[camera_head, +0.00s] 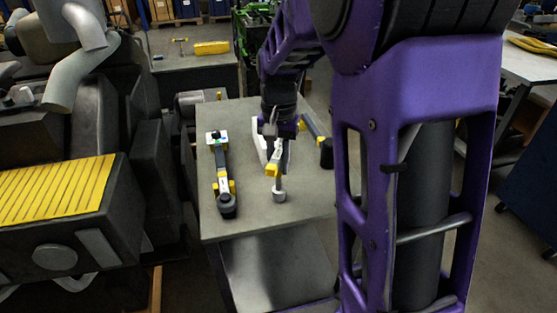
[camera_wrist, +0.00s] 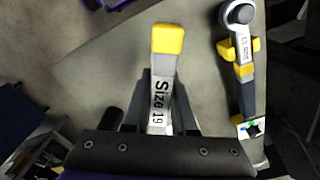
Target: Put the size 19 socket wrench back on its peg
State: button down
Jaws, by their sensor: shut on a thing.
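The size 19 socket wrench (camera_wrist: 158,100) has a grey body lettered "Size 19" and a yellow end. My gripper (camera_wrist: 161,82) is shut on it, with a finger on each side of the lettered part. I cannot tell whether the wrench touches the tabletop. No peg can be made out; my gripper and arm hide part of the table.
A second wrench (camera_head: 222,180), black and yellow, lies to the left on the grey table (camera_head: 250,220); it shows at the right of the wrist view (camera_wrist: 245,75). A yellow-handled tool (camera_head: 311,124) and a black object (camera_head: 327,153) are to the right. A large engine (camera_head: 60,215) stands left.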

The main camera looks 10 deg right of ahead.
jog(key=shift+f, duration=0.15)
jog(key=shift+c, duration=0.5)
grip_release()
notch_tip(320, 180, up, 9)
jog(key=p, duration=0.7)
jog(key=shift+p, duration=0.3)
